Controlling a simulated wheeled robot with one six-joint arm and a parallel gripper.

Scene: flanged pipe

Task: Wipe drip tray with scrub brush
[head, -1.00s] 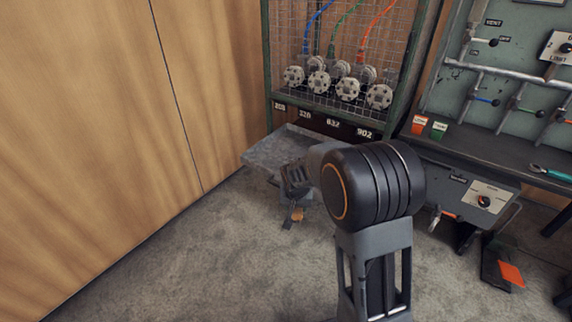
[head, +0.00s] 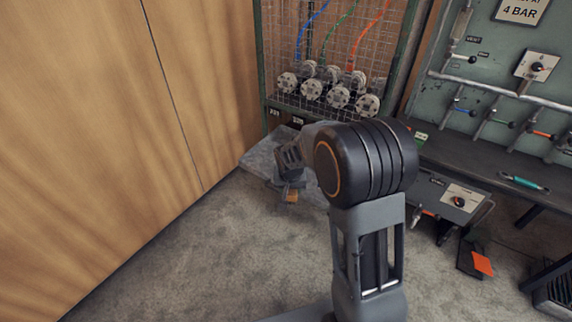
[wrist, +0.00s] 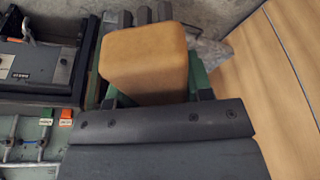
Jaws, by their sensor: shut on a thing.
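The drip tray (head: 258,160) is a flat grey metal tray low in front of the wire-mesh rack in the head view; my arm hides its right part. My gripper (head: 290,182) is over the tray's front part. It is shut on the scrub brush, whose tan block (head: 291,196) shows just below it. In the wrist view the tan block (wrist: 145,62) of the brush stands in front of the jaws, with green parts beside it. A grey patch of the tray (wrist: 208,50) shows behind it. I cannot tell whether the brush touches the tray.
A mesh rack (head: 335,60) with several round flanges stands behind the tray. A wooden wall (head: 100,120) is close on the left. A dark bench (head: 480,165) and a dial box (head: 458,202) are on the right. An orange piece (head: 482,264) is near the floor. The front-left floor is open.

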